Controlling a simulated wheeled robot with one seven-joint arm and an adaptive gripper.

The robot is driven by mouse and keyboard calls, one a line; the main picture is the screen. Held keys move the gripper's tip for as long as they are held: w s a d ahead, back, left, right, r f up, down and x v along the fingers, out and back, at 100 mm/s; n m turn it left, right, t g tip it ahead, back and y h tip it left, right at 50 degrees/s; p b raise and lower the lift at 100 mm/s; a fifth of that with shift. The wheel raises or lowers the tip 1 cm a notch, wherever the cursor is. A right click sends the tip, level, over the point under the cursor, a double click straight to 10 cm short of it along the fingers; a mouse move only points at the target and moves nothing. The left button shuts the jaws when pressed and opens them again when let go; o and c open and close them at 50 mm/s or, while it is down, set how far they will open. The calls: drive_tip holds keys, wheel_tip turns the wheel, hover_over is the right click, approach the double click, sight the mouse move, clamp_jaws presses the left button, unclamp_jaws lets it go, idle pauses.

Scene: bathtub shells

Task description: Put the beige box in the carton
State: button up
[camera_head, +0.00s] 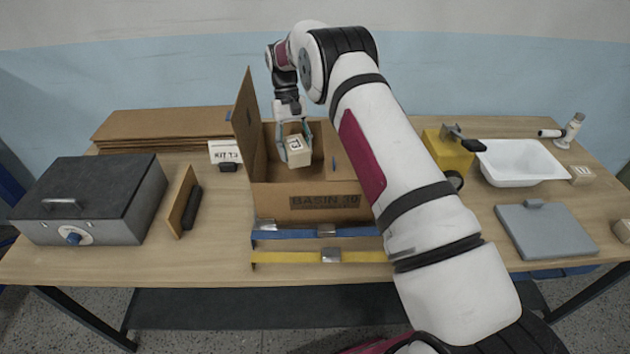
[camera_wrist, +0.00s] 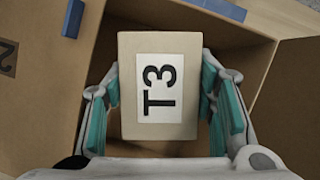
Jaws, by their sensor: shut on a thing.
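The beige box (camera_head: 298,151) is a small block with a white label; in the wrist view the box (camera_wrist: 160,130) shows "T3" on that label. My gripper (camera_head: 295,147) points down and is shut on it, with the teal finger pads of the gripper (camera_wrist: 163,95) on both sides of the box. The carton (camera_head: 312,203) is an open cardboard box marked "BASIN 30", with a tall flap raised at its left. The held box is over the carton's opening. In the wrist view the carton's inner walls (camera_wrist: 250,72) surround it. My arm hides the carton's right side.
Left of the carton are a grey metal box (camera_head: 105,198), a brown board with a black handle (camera_head: 185,203) and a white card (camera_head: 225,151). Blue and yellow straps (camera_head: 290,256) lie in front. A yellow device (camera_head: 447,152), a white basin (camera_head: 520,162) and a grey panel (camera_head: 545,231) are at right.

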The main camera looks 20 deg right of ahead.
drive_tip(key=shift+w+a+f+b, duration=0.15)
drive_tip(key=shift+w+f+b, duration=0.4)
drive_tip(key=shift+f, duration=0.1)
drive_tip(key=shift+w+a+f+b, duration=0.1)
drive_tip(key=shift+w+f+b, duration=0.2)
drive_tip(key=shift+f+b, duration=0.45)
drive_tip(key=w+f+n+t+h+b, duration=0.1)
drive_tip(key=f+n+t, duration=0.1)
drive_tip(key=f+n, duration=0.3)
drive_tip(key=w+f+n+t+h+b, duration=0.1)
drive_tip(key=f+n, duration=0.4)
drive_tip(key=n, duration=0.8)
drive_tip(key=w+f+n+t+h+b, duration=0.1)
drive_tip(key=f+n+t, duration=0.4)
drive_tip(key=n, duration=0.5)
drive_tip(key=shift+w+f+b, duration=0.2)
drive_tip(key=shift+w+b, duration=0.6)
drive_tip(key=shift+w, duration=0.15)
